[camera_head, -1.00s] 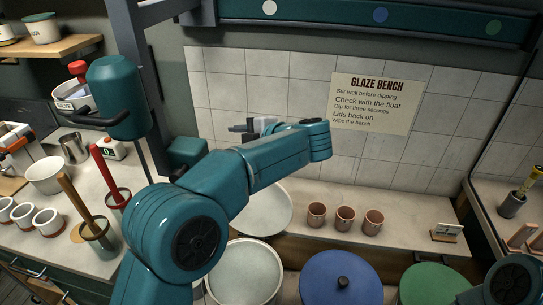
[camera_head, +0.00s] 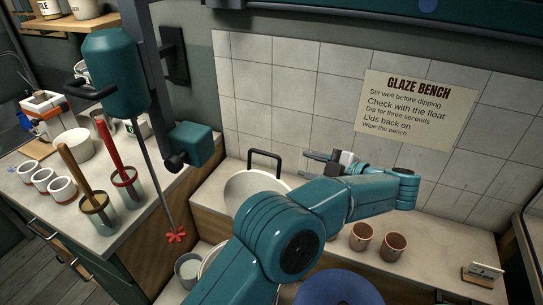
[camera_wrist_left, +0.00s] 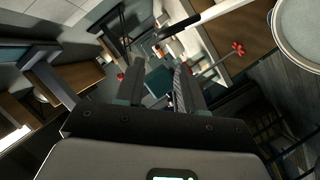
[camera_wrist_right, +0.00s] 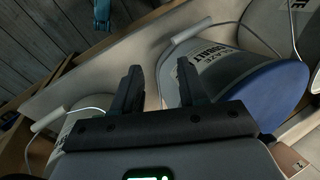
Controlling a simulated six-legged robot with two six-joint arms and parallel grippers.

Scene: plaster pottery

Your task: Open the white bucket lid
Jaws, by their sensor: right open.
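A pale round lid-like disc (camera_head: 250,188) rests on the back bench, partly behind my left arm. A black loop handle (camera_head: 265,155) shows at its back edge; I cannot tell how it attaches. A pale bucket rim (camera_head: 208,262) shows below, mostly hidden by my arm. My left gripper (camera_head: 316,157) is by the tiled wall, right of the disc and apart from it. Its fingers (camera_wrist_left: 158,88) are open and empty. My right gripper (camera_wrist_right: 158,88) is open, seen only in its wrist view, near a bucket labelled cobalt (camera_wrist_right: 212,72) with a blue lid (camera_wrist_right: 265,95).
Brown cups (camera_head: 362,236) stand on the back bench. A mixer with a red paddle (camera_head: 176,236) hangs at left over a small pail (camera_head: 188,268). The blue lid (camera_head: 338,290) is at the bottom. Pots and tools crowd the left counter.

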